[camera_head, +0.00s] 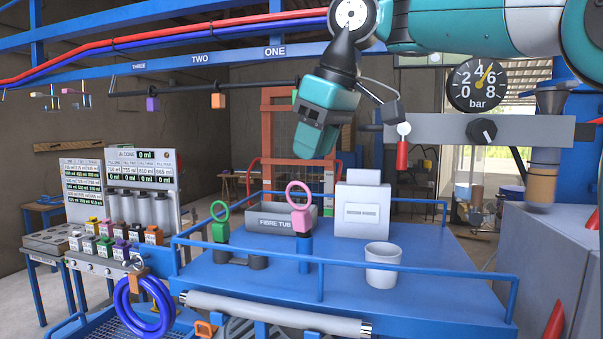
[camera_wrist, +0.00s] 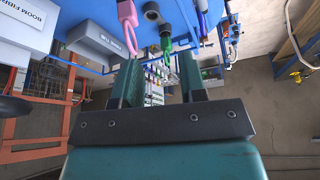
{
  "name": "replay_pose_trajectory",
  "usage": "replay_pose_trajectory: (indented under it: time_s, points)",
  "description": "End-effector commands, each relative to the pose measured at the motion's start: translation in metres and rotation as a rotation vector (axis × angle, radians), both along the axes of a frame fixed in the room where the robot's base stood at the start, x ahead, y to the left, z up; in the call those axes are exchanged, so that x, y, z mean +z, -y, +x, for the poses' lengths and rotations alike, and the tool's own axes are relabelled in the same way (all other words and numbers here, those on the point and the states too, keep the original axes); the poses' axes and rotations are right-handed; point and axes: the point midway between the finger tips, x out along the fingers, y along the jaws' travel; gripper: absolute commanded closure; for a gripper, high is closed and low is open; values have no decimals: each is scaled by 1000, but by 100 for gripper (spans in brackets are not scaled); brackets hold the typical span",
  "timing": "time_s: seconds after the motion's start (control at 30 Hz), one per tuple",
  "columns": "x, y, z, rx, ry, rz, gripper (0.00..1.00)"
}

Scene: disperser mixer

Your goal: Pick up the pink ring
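In the wrist view the pink ring (camera_wrist: 122,36) shows near the top, beyond and slightly left of the gap between the fingers.
A green ring (camera_head: 220,211) stands left of the pink one. A grey fibre tub (camera_head: 270,223), a white box (camera_head: 362,208) and a white cup (camera_head: 383,266) share the blue table (camera_head: 440,293). A blue rail (camera_head: 410,270) runs along its front. A pressure gauge (camera_head: 477,83) hangs upper right.

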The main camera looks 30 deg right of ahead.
Motion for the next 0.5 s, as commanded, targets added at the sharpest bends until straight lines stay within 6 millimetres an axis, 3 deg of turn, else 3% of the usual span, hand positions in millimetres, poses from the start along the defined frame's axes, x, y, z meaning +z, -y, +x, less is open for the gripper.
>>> replay_pose_trajectory:
  time_s: [0.03,0.1,0.2,0.37,0.5]
  points:
    - [30,12,6,-18,22,-25,62]
    - [47,23,10,-32,41,-52,62]
    - [55,30,13,-42,54,-73,62]
    - [40,29,18,-44,55,-76,62]
    - [14,28,27,-42,55,-77,62]
